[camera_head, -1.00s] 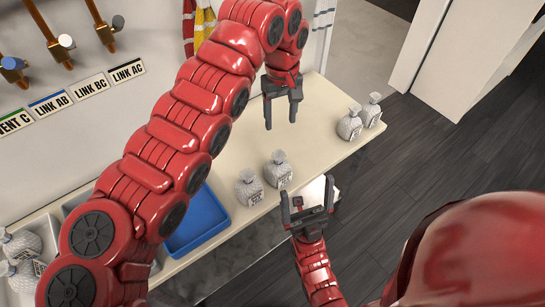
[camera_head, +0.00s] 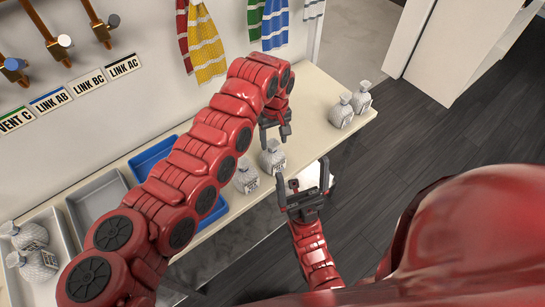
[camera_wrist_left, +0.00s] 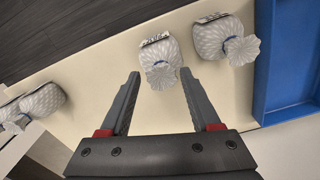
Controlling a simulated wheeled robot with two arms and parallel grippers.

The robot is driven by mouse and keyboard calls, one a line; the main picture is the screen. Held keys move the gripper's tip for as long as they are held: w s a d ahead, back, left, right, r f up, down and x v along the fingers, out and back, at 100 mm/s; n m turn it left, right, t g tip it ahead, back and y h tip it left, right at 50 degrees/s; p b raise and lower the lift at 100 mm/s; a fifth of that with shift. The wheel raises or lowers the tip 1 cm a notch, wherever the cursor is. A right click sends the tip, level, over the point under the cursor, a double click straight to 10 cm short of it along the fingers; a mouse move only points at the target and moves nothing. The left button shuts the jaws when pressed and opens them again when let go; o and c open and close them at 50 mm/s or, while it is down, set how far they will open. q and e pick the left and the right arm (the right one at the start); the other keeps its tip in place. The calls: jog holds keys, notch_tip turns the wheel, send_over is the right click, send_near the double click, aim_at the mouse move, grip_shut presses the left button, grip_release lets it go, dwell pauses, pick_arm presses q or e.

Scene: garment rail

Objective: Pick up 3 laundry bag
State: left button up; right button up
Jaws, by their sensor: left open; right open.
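The laundry bags are small grey-white patterned bags with tied, ruffled necks and dark labels. Two stand on the counter front, the right one (camera_head: 272,158) just below my left gripper (camera_head: 275,138) and the other (camera_head: 246,178) left of it. In the left wrist view, the open left fingertips (camera_wrist_left: 159,73) point at the first bag (camera_wrist_left: 161,60), its neck roughly between them; contact cannot be told. The second bag (camera_wrist_left: 223,38) is to the right there. Two more bags (camera_head: 341,112) (camera_head: 361,98) stand at the counter's right end. My right gripper (camera_head: 302,170) is open and empty before the counter's front edge.
A blue tray (camera_head: 152,154), partly hidden by my left arm, and a grey tray (camera_head: 99,194) lie on the counter's left. A further tray holds several bags (camera_head: 29,237). Scarves (camera_head: 206,45) hang behind. Counter (camera_head: 311,90) between the bag pairs is clear.

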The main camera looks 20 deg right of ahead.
aim_at(273, 144)
pick_arm(q)
jog(key=shift+f+p, duration=0.2)
jog(key=shift+p, duration=0.1)
notch_tip(273, 144, down, 4)
jog(key=shift+w+a+r+p, duration=0.15)
jog(key=shift+r+p, duration=0.05)
jog(key=shift+p, duration=0.5)
jog(key=shift+w+f, duration=0.1)
jog(key=shift+f, duration=0.25)
grip_shut()
